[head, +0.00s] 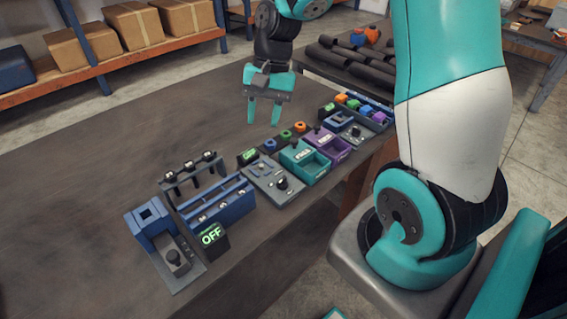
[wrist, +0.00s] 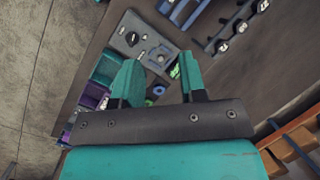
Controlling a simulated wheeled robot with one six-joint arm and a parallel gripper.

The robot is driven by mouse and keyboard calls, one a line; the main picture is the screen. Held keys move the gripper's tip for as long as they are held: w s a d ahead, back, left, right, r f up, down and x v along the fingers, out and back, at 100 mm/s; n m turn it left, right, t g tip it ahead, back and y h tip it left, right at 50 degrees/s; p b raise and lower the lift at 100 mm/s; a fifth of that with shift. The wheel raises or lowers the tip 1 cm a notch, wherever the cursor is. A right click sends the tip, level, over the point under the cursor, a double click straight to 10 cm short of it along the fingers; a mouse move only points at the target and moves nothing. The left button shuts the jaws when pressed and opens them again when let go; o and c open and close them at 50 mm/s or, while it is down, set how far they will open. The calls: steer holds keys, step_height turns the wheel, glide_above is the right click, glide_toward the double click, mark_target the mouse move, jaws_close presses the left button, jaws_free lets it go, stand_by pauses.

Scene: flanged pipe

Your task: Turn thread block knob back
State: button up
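My gripper (head: 264,123) hangs above the table's back part, fingers pointing down, apart and empty; its fingers also show in the wrist view (wrist: 158,68). Several knobs are visible, and I cannot tell which is the thread block knob. One dark knob (head: 175,257) stands on the grey plate of a blue block (head: 146,222) at the near left. Another knob (head: 281,183) sits on a grey panel (head: 262,172) mid-table; it appears in the wrist view too (wrist: 131,38). A third knob (head: 355,132) is on a farther panel. My gripper touches none of them.
A blue rack (head: 218,207) and a dark stand (head: 193,172) are beside the blue block. A display reads OFF (head: 211,235). Teal (head: 304,160) and purple (head: 327,143) bins lie right of the middle panel. The table's left (head: 80,190) is clear.

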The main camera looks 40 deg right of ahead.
steer(key=w+d+f+m+p, duration=0.15)
steer(key=d+f+m, duration=0.4)
steer(key=d, duration=0.55)
steer(key=m+p, duration=0.1)
steer(key=p, duration=0.3)
glide_toward(283, 179)
steer(key=shift+y, duration=0.3)
steer(key=x, duration=0.9)
steer(key=shift+w+d+f, duration=0.1)
steer(key=shift+d+f, duration=0.1)
steer(key=shift+c, duration=0.2)
jaws_close()
